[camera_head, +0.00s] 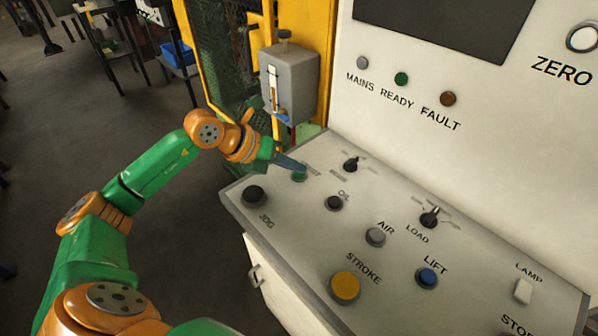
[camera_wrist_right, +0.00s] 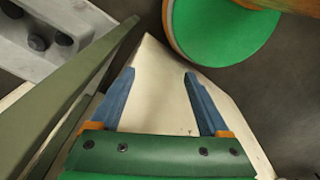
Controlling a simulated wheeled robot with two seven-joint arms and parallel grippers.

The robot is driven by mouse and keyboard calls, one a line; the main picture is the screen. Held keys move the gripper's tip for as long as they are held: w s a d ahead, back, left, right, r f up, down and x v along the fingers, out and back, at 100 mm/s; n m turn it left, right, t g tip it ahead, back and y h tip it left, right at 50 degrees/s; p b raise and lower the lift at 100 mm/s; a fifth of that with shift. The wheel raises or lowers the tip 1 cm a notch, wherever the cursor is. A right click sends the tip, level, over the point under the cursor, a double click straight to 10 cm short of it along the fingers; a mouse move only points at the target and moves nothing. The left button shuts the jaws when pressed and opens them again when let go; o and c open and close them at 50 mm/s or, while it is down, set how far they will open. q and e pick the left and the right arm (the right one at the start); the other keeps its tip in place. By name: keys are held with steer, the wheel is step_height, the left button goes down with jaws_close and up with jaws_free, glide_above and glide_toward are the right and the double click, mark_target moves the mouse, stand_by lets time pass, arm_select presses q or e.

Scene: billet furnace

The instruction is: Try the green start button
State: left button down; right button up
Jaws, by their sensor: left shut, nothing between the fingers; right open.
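The green start button (camera_head: 299,177) sits at the far left part of the sloped grey control panel (camera_head: 300,222); its printed label is partly hidden by my fingers. My left gripper (camera_head: 303,168) comes in from the left, shut and empty, with its blue fingertips right at the button's upper edge. I cannot tell whether they touch it or hover just above. In the right wrist view my right gripper (camera_wrist_right: 159,76) is open, its two blue fingers wide apart with nothing between them, over a pale surface.
Near the button are the black JOG knob (camera_head: 254,196), the OIL button (camera_head: 334,203) and a black selector (camera_head: 351,163). The yellow STROKE button (camera_head: 344,286) and blue LIFT button (camera_head: 427,277) are nearer. A grey box (camera_head: 290,80) on a yellow frame stands behind my left gripper.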

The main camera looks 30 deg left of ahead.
mark_target(295, 176)
stand_by(0.3)
arm_select(q)
steer(key=shift+r+p, duration=0.7)
steer(key=shift+r, duration=0.1)
step_height(295, 176, up, 5)
steer(key=p, duration=0.4)
steer(key=shift+r, duration=0.1)
stand_by(0.4)
